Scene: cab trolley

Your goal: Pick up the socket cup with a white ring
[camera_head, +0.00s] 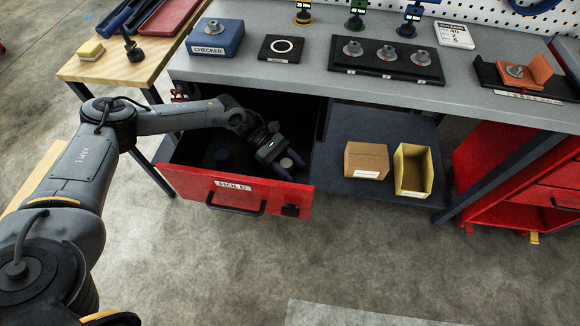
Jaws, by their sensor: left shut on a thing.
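My left gripper (286,164) reaches into the open red drawer (190,183) labelled HOLD, near its right end. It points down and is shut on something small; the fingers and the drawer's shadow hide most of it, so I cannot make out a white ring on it. My right gripper is not in view.
The grey bench top (310,79) overhangs the drawer. It bears a blue CHECKER box (216,38) and a black tray (342,66) with several metal pieces. A cardboard box (366,159) and a yellow bin (413,170) stand on the shelf right of the drawer.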

